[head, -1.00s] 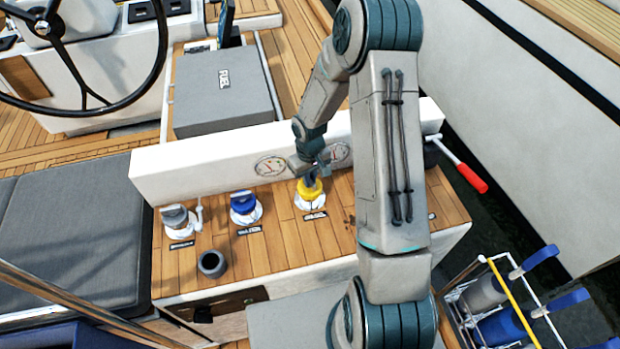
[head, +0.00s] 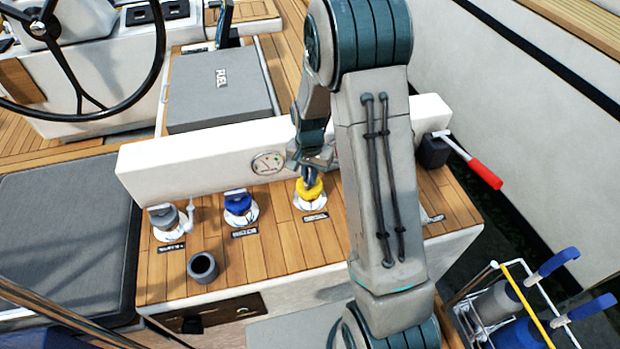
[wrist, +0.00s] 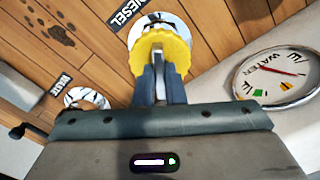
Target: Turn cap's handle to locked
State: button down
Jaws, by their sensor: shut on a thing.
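The yellow cap (head: 310,190) sits on its white round deck fitting on the wooden deck, by a label that reads DIESEL in the wrist view. In the wrist view the yellow cap (wrist: 158,48) shows a scalloped edge and a grey upright handle. My gripper (head: 309,175) is above the cap, its fingers pointing down. In the wrist view my gripper (wrist: 160,80) is shut on the cap's handle. The fingers hide much of the handle, and I cannot read any locked mark.
A blue cap (head: 238,203) and a grey cap (head: 164,217) sit to the left on the same deck. A dark cup (head: 203,267) stands in front of them. A white wall with a gauge (head: 267,163) rises behind. A red-handled lever (head: 485,173) is at right.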

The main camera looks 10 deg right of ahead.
jog(key=m, duration=0.3)
jog(key=shift+m, duration=1.7)
jog(key=c, duration=1.5)
grip_release()
notch_tip(320, 180, up, 14)
